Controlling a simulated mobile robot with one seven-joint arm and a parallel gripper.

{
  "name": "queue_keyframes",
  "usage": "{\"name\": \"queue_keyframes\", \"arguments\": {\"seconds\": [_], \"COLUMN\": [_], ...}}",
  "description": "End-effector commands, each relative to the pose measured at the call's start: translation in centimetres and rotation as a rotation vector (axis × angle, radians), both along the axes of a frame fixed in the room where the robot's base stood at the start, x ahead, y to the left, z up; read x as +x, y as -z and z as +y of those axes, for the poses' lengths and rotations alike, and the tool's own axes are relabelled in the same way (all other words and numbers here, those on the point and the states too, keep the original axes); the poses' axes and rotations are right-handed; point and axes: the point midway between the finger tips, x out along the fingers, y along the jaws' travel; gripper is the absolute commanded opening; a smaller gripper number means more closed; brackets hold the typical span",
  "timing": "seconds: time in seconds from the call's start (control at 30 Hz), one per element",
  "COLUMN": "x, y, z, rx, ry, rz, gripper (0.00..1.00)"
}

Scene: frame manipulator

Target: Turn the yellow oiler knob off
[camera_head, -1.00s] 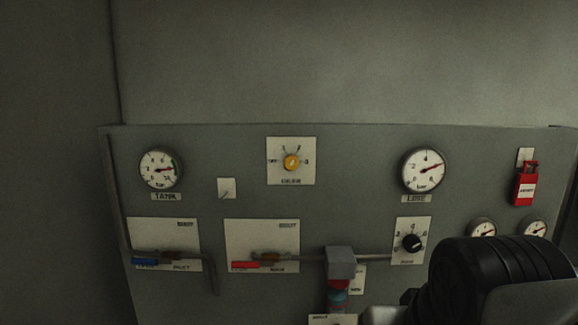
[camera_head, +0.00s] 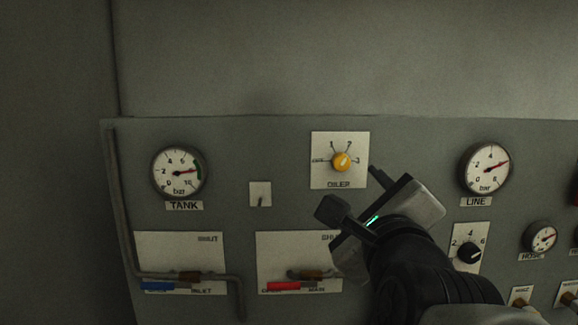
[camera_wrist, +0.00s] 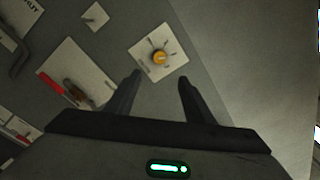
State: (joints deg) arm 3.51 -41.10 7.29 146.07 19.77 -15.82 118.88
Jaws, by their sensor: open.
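The yellow oiler knob (camera_head: 341,162) sits on a white plate (camera_head: 322,178) marked OILER, with tick marks around it, on the grey panel. In the wrist view the knob (camera_wrist: 159,58) lies ahead of my fingers, roughly centred between their lines and apart from them. A dark pointer mark shows on it there, but I cannot read its setting surely. My gripper (camera_head: 356,190) is open and empty, in front of the panel just below the oiler plate. Its two fingers (camera_wrist: 157,92) show spread apart in the wrist view.
The TANK gauge (camera_head: 179,172) is at left and the LINE gauge (camera_head: 486,168) at right. A small toggle switch (camera_head: 261,198) is left of the oiler. Red (camera_head: 290,286) and blue (camera_head: 160,286) lever handles are below. A black knob (camera_head: 468,252) is at lower right.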

Motion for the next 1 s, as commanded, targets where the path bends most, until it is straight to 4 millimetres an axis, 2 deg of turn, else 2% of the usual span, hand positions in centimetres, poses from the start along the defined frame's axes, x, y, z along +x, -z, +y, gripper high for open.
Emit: {"name": "queue_keyframes", "arguments": {"seconds": [0.27,0.7,0.83,1.0], "x": [4.6,13.3,15.0,16.1], "y": [-0.1,0.0,0.0,0.0], "z": [-0.2,-0.8,-0.7,-0.8], "rx": [-0.002,-0.003,-0.004,-0.004], "ry": [-0.002,-0.001,-0.003,-0.003], "rz": [0.01,0.006,0.005,0.003], "gripper": [0.48,0.48,0.48,0.48]}}
